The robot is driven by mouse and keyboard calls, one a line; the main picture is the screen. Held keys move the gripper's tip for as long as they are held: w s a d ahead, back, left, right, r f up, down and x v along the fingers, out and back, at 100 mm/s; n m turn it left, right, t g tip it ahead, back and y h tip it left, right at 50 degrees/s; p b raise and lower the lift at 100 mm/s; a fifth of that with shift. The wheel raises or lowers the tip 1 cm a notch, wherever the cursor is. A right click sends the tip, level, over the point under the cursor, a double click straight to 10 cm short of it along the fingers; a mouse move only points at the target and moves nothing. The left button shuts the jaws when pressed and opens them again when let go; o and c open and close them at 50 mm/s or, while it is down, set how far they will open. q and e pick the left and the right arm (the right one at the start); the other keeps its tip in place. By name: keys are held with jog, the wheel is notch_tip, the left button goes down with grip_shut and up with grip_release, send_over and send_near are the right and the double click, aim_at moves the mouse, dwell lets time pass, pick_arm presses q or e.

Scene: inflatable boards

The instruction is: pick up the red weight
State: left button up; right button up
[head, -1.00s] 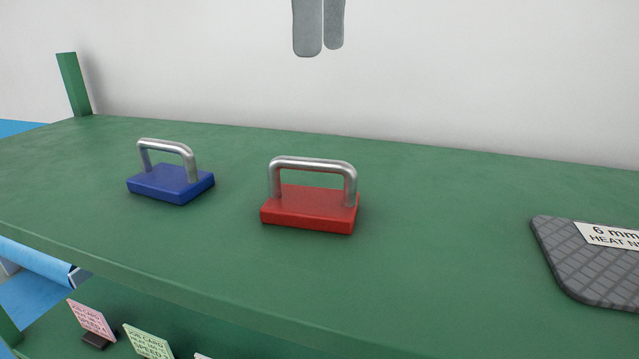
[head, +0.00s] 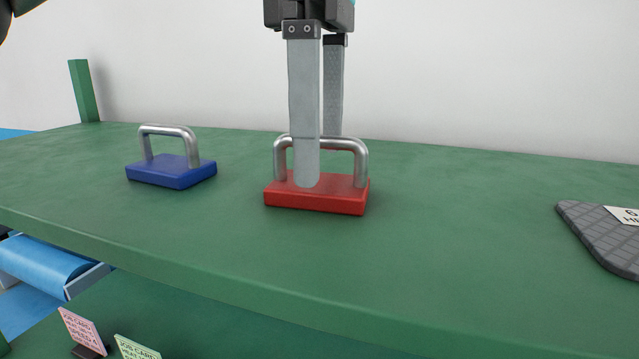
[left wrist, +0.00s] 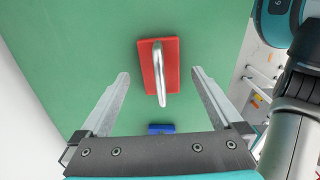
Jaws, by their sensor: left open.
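The red weight (head: 343,200) is a flat red block with a silver arched handle, lying on the green shelf. It also shows in the left wrist view (left wrist: 171,62), between and ahead of my fingertips. My left gripper (head: 320,160) is open and points down over the red weight. In the head view one finger is in front of the handle and the other behind it. I cannot tell whether the fingers touch it. My right gripper is not in view.
A blue weight (head: 172,173) with the same kind of handle stands to the left on the green shelf (head: 450,240). A grey quilted mat (head: 605,235) lies at the right. Small cards (head: 82,330) stand on a lower level.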

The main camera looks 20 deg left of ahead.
pick_arm(q)
jog(key=shift+a+f, duration=0.1)
jog(key=shift+f, duration=1.25)
grip_shut()
